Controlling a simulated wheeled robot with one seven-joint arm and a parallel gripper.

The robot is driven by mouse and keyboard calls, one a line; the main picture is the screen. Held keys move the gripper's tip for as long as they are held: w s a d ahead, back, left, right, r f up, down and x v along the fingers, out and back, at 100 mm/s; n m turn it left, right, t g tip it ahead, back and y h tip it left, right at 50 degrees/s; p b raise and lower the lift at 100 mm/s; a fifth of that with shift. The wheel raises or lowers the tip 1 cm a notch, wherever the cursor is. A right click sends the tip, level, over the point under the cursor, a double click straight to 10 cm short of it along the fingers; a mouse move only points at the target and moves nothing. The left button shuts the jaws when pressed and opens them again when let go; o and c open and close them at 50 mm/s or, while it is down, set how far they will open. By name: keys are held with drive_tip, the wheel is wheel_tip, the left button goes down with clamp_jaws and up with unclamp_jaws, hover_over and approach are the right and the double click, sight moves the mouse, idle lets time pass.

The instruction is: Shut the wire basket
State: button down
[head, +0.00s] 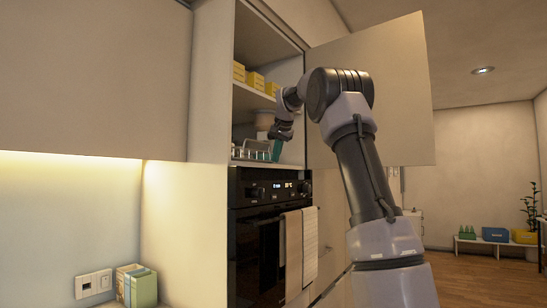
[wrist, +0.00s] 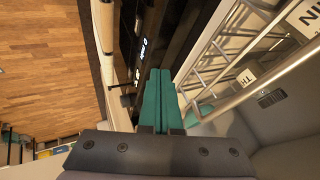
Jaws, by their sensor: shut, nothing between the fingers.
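The wire basket (head: 250,153) sits in the open tall cabinet, on the level just above the oven. In the wrist view its metal wires (wrist: 213,48) run along the right side, with white labelled items inside it. My gripper (head: 277,150) is at the cabinet opening, by the right end of the basket. Its teal fingers (wrist: 160,75) are together and empty, beside the basket's wires in the wrist view. I cannot tell whether they touch the wire. My arm and gripper hide part of the basket in the head view, and how far it sticks out is unclear.
The cabinet door (head: 400,95) stands open on the right, behind my arm. Yellow boxes (head: 255,80) sit on the shelf above. The black oven (head: 258,240) with a hanging towel (head: 301,245) is below. Wooden floor (wrist: 45,60) is open to the side.

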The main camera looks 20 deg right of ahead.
sight(259, 142)
drive_tip(key=v, duration=0.9)
drive_tip(key=shift+s+d, duration=0.2)
drive_tip(key=shift+s, duration=0.05)
drive_tip(key=c, duration=1.4)
unclamp_jaws()
drive_tip(key=shift+s+r, duration=0.2)
drive_tip(key=shift+r, duration=0.05)
drive_tip(key=shift+o, duration=1)
drive_tip(key=shift+s, duration=0.1)
drive_tip(key=w+a+f+t+y, duration=0.1)
drive_tip(key=w+a+y, duration=0.1)
drive_tip(key=y, duration=0.1)
drive_tip(key=w+a+f+m+t+y, duration=0.1)
drive_tip(key=w+a+t+y, duration=0.1)
drive_tip(key=w+y, duration=0.1)
drive_tip(key=w+a+t+y, duration=0.2)
drive_tip(key=w+a+y, duration=0.1)
drive_tip(key=shift+w+f+y, duration=0.1)
drive_tip(key=shift+f+y, duration=0.3)
clamp_jaws()
